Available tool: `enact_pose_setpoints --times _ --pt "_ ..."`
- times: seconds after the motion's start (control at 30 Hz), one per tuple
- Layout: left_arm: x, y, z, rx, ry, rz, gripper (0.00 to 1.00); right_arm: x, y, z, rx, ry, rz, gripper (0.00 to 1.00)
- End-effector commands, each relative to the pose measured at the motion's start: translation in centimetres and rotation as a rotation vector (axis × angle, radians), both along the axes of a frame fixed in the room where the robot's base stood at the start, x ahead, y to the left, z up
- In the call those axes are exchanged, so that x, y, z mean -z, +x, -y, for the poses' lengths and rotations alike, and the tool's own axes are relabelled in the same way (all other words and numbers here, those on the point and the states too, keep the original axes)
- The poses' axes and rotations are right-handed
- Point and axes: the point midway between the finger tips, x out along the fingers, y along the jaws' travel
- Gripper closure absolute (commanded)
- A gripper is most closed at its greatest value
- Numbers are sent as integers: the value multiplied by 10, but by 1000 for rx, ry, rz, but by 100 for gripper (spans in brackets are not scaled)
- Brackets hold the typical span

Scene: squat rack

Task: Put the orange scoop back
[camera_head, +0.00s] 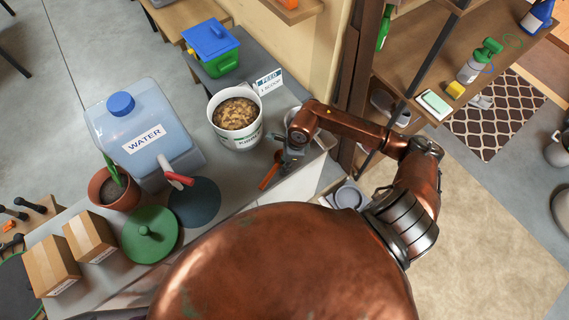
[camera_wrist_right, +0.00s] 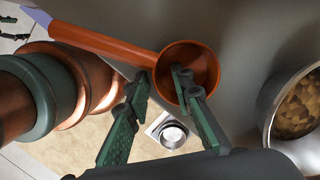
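The orange scoop (camera_wrist_right: 120,46) has a round cup and a long handle running to the upper left of the wrist view. It also shows in the head view (camera_head: 269,175), near the counter's front edge. My right gripper (camera_wrist_right: 161,78) is at the cup, one fingertip inside it and the other outside its wall. Whether the fingers press on the wall is unclear. In the head view the right gripper (camera_head: 289,155) is just right of the kibble bucket (camera_head: 230,129), a white open tub full of kibble. My left gripper is not in view.
A bowl of kibble (camera_wrist_right: 275,92) is beside the right gripper. A card (camera_head: 267,82), a blue-lidded green bin (camera_head: 211,47), a water tank (camera_head: 145,125), a green lid (camera_head: 151,236), a plant pot (camera_head: 113,190) and boxes (camera_head: 90,236) crowd the counter. Shelves (camera_head: 425,60) stand right.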

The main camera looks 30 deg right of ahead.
Motion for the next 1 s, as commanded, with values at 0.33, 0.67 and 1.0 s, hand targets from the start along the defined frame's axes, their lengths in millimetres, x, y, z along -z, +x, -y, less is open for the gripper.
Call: enact_pose_setpoints --times 0.33,0.67,1.0 --pt "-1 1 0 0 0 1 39 -62 -5 12 -1 -3 5 78" --pt "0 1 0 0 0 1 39 -112 -12 21 -1 -1 2 78" --pt "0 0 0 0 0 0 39 -119 -13 22 0 0 0 78"
